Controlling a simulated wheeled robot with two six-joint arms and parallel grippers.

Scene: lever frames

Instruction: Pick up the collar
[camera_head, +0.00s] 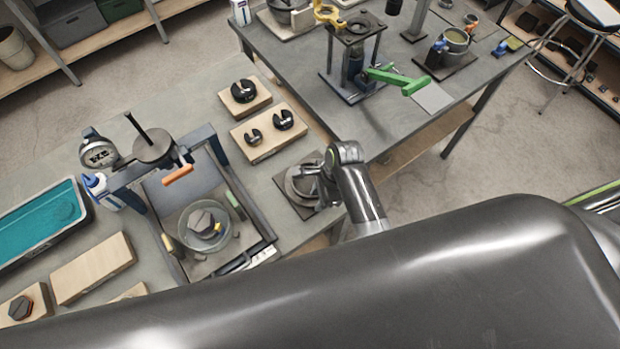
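Several black split collars sit on pale wooden boards on the left-hand bench: a larger one (243,91) on the far board, and two smaller ones (283,120) and (253,136) on the nearer board. I cannot tell which one is the task's collar. A grey ring-shaped part (296,186) rests on a dark square plate (285,182) at the bench's right edge. My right gripper (314,175) is over the right side of this ring and partly hides it. Its fingers are too small to tell open from shut, or whether they touch the ring. My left gripper is not in view.
A lever press frame (208,140) with an orange grip and dial gauge stands left, over a round bowl (187,224). A teal tray (40,222) lies far left. A second bench holds a green-handled frame (395,78). Bare floor (440,190) lies right of the left-hand bench.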

